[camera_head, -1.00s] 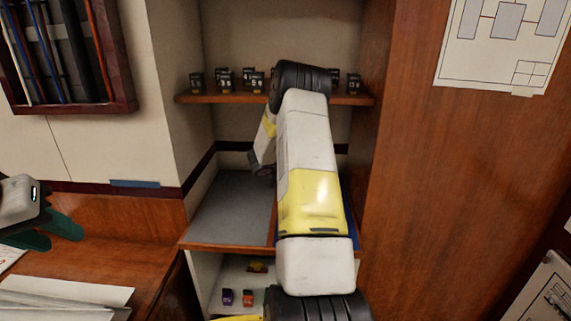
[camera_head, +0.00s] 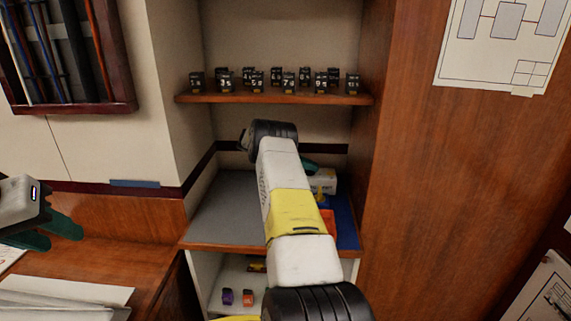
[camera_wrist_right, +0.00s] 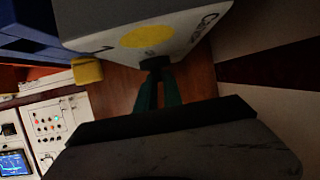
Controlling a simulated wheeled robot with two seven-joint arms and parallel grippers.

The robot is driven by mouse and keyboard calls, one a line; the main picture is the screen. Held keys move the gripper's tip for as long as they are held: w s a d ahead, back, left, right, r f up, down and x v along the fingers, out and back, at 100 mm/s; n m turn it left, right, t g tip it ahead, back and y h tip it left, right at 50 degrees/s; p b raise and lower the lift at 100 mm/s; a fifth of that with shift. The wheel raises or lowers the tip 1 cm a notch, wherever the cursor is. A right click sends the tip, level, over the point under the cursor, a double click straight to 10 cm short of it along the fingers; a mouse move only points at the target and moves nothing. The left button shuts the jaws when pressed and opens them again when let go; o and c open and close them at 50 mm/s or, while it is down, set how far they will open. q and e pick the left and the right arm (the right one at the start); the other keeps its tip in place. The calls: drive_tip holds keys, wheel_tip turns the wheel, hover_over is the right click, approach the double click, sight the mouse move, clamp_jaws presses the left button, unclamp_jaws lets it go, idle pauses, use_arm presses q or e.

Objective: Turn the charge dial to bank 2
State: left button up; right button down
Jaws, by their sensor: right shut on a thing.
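My right gripper (camera_wrist_right: 158,92) has its green fingers shut on the small black charge dial (camera_wrist_right: 154,63) in the right wrist view. The dial sits on the edge of a grey-white box (camera_wrist_right: 190,22) with a yellow disc and partly readable lettering. The fingers hide most of the dial, and I cannot read its setting. In the head view, the right gripper (camera_head: 308,165) shows as a bit of green behind my arm, beside a white and yellow box (camera_head: 325,182) on the middle shelf. My left gripper (camera_head: 48,236) is open and empty at the left edge.
The upper shelf (camera_head: 230,98) holds several small black numbered breakers (camera_head: 288,82). The middle shelf has a bare grey left half (camera_head: 225,205) and a blue right part (camera_head: 346,225) with an orange-red item (camera_head: 328,222). Purple (camera_head: 227,296) and orange (camera_head: 248,297) pieces stand below.

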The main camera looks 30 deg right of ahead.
drive_tip(key=shift+f+m+g, duration=0.15)
drive_tip(key=shift+m+g, duration=0.15)
idle(0.4)
drive_tip(key=c, duration=1.5)
unclamp_jaws()
drive_tip(key=shift+a, duration=0.1)
drive_tip(key=v, duration=0.6)
drive_tip(key=shift+w+a+r, duration=0.1)
drive_tip(key=shift+w+r, duration=0.15)
drive_tip(key=shift+w+a+r, duration=0.15)
drive_tip(key=shift+a+r, duration=0.1)
drive_tip(key=shift+a, duration=0.2)
